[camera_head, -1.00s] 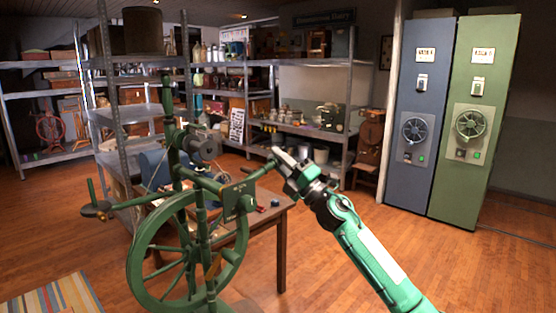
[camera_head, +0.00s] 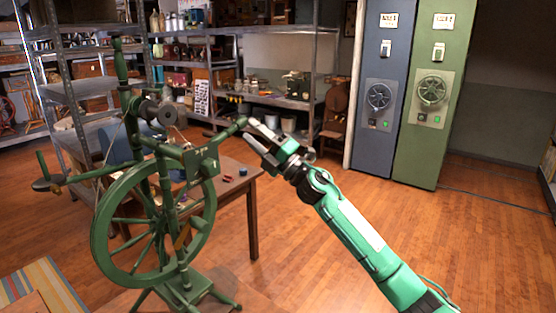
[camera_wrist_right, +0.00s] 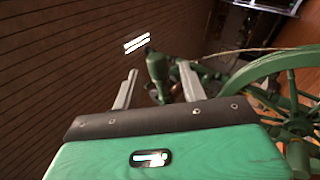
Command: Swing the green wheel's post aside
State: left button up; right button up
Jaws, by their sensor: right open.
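The green spinning wheel (camera_head: 104,232) stands at the left in the head view, with its large spoked wheel upright. A green post (camera_head: 227,134) sticks out from its frame toward the right. My right gripper (camera_head: 250,130) is open at the free end of this post. In the right wrist view, the rounded green post end (camera_wrist_right: 157,68) shows between the two spread grey fingers (camera_wrist_right: 158,80). I cannot tell whether either finger touches it. Part of the wheel rim (camera_wrist_right: 240,78) is at the right there. My left gripper is out of view.
A wooden table (camera_head: 240,177) with small items stands just behind the spinning wheel. Metal shelves (camera_head: 288,101) line the back. A blue cabinet (camera_head: 374,140) and a green cabinet (camera_head: 421,155) stand at the back right. The wooden floor on the right is clear.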

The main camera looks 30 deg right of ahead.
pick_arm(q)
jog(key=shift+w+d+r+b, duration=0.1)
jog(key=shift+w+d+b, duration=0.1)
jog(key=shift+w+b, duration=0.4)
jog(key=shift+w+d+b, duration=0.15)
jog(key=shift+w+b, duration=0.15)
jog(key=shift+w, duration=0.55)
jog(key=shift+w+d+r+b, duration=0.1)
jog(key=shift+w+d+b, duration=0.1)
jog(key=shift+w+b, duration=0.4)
pick_arm(e)
jog(key=v, duration=0.9)
jog(key=shift+s, duration=0.15)
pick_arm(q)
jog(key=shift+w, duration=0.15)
pick_arm(e)
jog(key=shift+d, duration=0.1)
jog(key=shift+f, duration=0.15)
